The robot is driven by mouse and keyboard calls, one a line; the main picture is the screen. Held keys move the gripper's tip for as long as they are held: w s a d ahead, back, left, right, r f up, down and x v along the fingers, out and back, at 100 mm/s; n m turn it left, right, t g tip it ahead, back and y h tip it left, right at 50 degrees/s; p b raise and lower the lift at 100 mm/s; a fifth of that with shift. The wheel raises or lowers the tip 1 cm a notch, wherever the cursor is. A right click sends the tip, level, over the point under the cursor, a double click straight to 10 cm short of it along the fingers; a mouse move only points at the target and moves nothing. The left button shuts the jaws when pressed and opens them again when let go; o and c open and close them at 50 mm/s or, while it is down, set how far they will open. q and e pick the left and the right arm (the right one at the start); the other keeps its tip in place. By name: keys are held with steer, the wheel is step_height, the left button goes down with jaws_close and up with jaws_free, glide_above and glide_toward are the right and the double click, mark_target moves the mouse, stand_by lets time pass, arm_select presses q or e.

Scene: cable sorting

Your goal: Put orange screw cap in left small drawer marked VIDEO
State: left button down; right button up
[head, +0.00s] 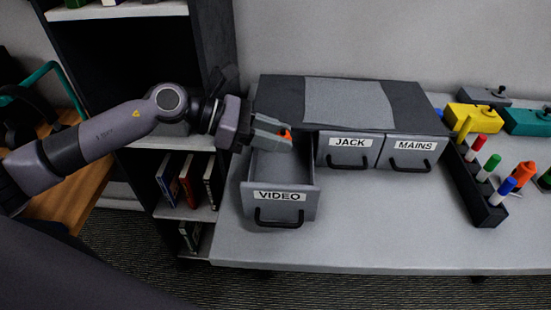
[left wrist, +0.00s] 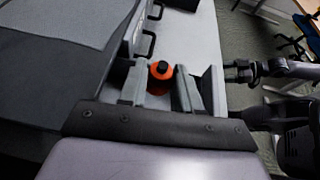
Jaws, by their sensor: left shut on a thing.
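The orange screw cap (head: 285,133) is held at the tips of my left gripper (head: 284,136), over the back part of the open left small drawer marked VIDEO (head: 281,206). In the left wrist view the orange cap (left wrist: 160,76), with a dark centre, sits between the two grey fingers of my left gripper (left wrist: 159,84). The VIDEO drawer is pulled out, and the part of its floor that shows is bare. Its front panel (left wrist: 213,88) stands right of the fingers in the left wrist view. My right gripper is not seen.
The closed JACK drawer (head: 347,152) and MAINS drawer (head: 408,153) are to the right in the grey cabinet (head: 270,90). Further right are a black rack (head: 483,208) of coloured pegs, another orange item (head: 522,175) and a yellow box (head: 470,117). The table front (head: 370,225) is clear.

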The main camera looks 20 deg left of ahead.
arm_select(q)
step_height(320, 180, down, 7)
steer(key=shift+r, duration=0.1)
stand_by(0.3)
